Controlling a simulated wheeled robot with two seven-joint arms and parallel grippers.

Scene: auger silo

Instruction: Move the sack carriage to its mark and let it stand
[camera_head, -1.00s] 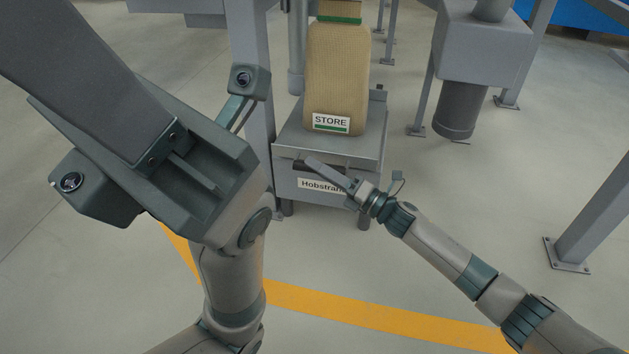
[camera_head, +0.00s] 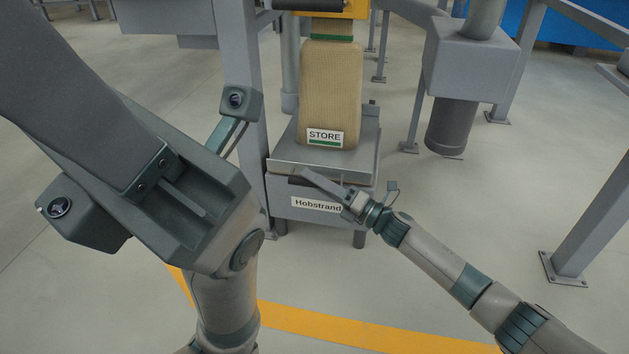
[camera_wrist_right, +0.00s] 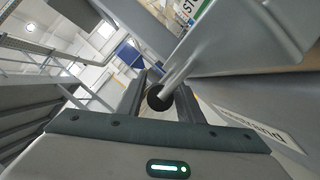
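My right gripper (camera_head: 325,184) is at the carriage's front edge. In the right wrist view, a round handle end with a black cap (camera_wrist_right: 159,97) sits between my two right fingers, which look closed around it. My left gripper (camera_head: 160,150) is raised close to the head camera; its fingertips are cut off and its opening is unclear. I cannot make out the mark.
A grey post (camera_head: 248,100) stands just left of the carriage. A grey housing with a dark cylinder (camera_head: 455,128) hangs at the right, beside another footed post (camera_head: 600,220). A yellow floor line (camera_head: 370,334) runs in front. The floor between line and carriage is open.

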